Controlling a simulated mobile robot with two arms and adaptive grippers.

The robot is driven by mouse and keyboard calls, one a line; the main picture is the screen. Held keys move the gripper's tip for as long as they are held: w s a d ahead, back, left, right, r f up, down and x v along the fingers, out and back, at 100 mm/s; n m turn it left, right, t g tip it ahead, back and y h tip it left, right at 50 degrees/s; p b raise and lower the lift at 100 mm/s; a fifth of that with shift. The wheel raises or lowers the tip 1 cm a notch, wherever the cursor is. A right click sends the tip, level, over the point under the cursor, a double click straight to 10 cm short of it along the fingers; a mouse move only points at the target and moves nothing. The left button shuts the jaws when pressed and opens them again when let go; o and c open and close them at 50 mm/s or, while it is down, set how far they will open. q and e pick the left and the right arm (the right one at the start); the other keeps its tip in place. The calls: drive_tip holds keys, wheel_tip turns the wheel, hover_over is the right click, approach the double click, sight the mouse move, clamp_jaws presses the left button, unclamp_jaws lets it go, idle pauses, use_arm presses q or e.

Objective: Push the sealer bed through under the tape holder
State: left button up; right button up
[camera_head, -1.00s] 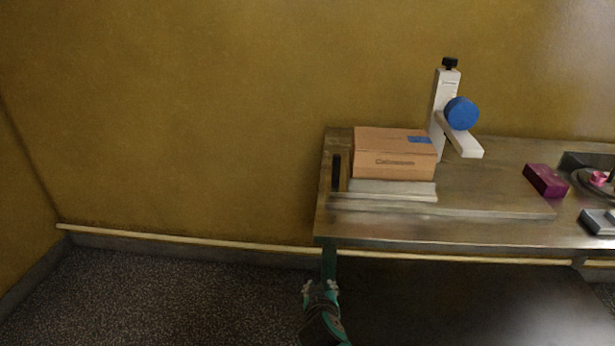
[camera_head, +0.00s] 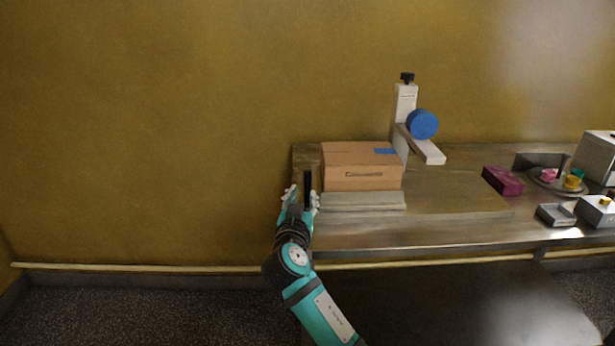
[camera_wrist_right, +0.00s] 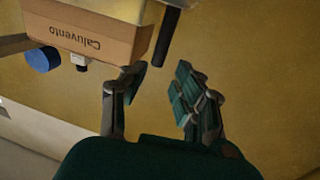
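The sealer bed (camera_head: 365,203) is a pale slab at the left end of the table, with a brown carton (camera_head: 362,178) on it. A black upright handle (camera_head: 308,186) stands at its left end; it also shows in the wrist view (camera_wrist_right: 167,38). The tape holder (camera_head: 403,105) is a white post with an arm and a blue roll (camera_head: 422,124), behind and right of the carton. My right gripper (camera_head: 302,193) is at the handle. In the wrist view its fingers (camera_wrist_right: 158,82) are apart, with the handle beyond them. Contact is not clear. My left gripper is not in view.
The steel table (camera_head: 450,233) has bare room right of the bed. A purple box (camera_head: 502,181), a round tray (camera_head: 543,184) with small coloured things and grey boxes (camera_head: 555,214) stand further right. A yellow wall is close behind.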

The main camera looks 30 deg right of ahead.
sight(307, 181)
drive_tip(key=p+x, duration=0.1)
drive_tip(key=x, duration=0.9)
drive_tip(key=shift+a, duration=0.1)
clamp_jaws()
